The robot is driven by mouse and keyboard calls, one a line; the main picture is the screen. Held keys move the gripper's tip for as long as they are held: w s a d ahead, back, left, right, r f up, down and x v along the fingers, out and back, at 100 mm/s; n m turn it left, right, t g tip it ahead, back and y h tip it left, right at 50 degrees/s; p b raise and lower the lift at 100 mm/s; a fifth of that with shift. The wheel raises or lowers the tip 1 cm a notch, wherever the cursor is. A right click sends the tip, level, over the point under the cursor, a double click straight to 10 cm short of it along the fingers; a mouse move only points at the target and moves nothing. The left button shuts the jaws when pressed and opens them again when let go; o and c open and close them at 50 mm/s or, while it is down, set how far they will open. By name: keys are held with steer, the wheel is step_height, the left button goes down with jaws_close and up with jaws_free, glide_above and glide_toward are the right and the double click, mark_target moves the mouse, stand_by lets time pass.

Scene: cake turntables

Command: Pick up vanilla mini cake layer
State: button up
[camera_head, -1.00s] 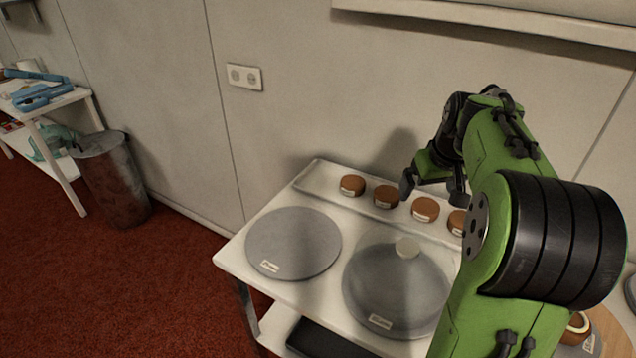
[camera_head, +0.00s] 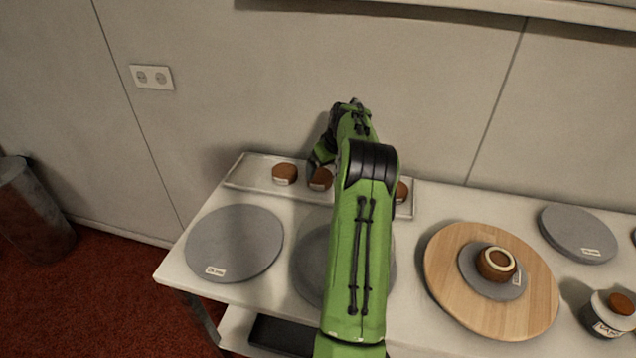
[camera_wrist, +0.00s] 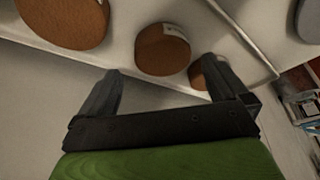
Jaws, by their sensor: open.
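Several small brown mini cake layers stand in a row on a pale tray (camera_head: 240,176) at the back of the table. The labels are too small to read, so I cannot tell which is vanilla. My gripper (camera_head: 317,164) is open at the second cake from the left (camera_head: 320,180). In the wrist view, one cake (camera_wrist: 162,46) lies ahead between the open fingers of my gripper (camera_wrist: 162,68). Another cake (camera_wrist: 66,22) is to the left, and a third (camera_wrist: 197,76) is partly hidden behind the right finger. My arm hides part of the row.
A grey disc (camera_head: 235,243) lies at the left front, with another grey round (camera_head: 308,262) partly behind my arm. A wooden turntable (camera_head: 440,262) bears a small ringed cake (camera_head: 496,262). A grey disc (camera_head: 578,232) and a labelled jar (camera_head: 606,316) stand right. The wall is close behind.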

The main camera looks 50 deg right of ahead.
mark_target(321, 175)
steer(key=b+x, duration=0.1)
steer(key=x, duration=0.4)
steer(key=shift+w+a+f+b, duration=0.1)
steer(key=shift+w+f+b, duration=0.15)
steer(key=shift+w+b, duration=0.05)
steer(key=shift+r, duration=0.1)
steer(key=shift+s, duration=0.1)
steer(key=shift+c, duration=0.2)
steer(key=c, duration=0.8)
step_height(321, 175, up, 10)
steer(key=p, duration=0.4)
steer(key=shift+c, duration=0.2)
